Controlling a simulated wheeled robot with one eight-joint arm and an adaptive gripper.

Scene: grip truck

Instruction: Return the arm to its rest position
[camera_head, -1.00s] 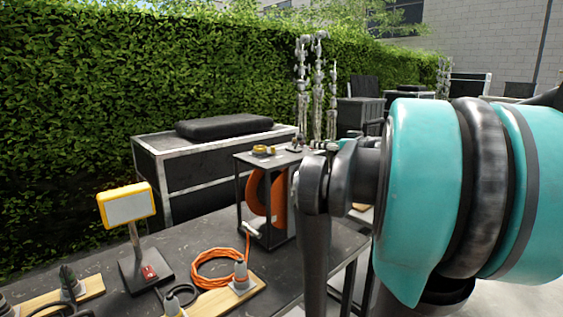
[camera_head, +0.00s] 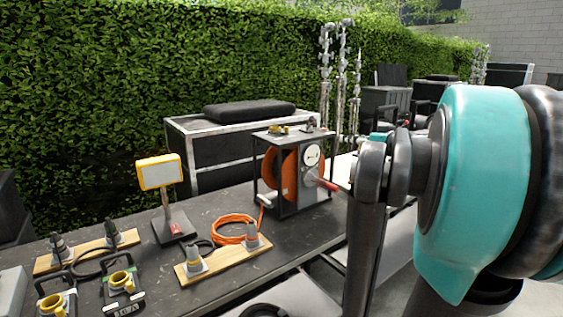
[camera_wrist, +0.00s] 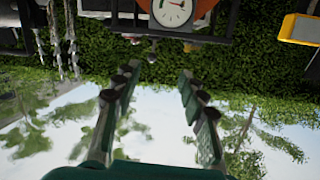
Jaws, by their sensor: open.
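My gripper (camera_wrist: 160,85) shows in the wrist view with its two dark fingers spread apart and nothing between them. That view appears upside down, with sky low in the picture and the hedge above. My arm, in teal and dark grey, fills the right side of the head view and hides part of the table's right end. My gripper cannot be made out in the head view.
A dark table (camera_head: 220,275) carries an orange cable reel with a gauge (camera_head: 290,172), a yellow-framed sign on a stand (camera_head: 160,172), an orange cable (camera_head: 236,229) and wooden boards with plugs (camera_head: 222,262). A black case (camera_head: 200,142) and hedge (camera_head: 90,80) stand behind.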

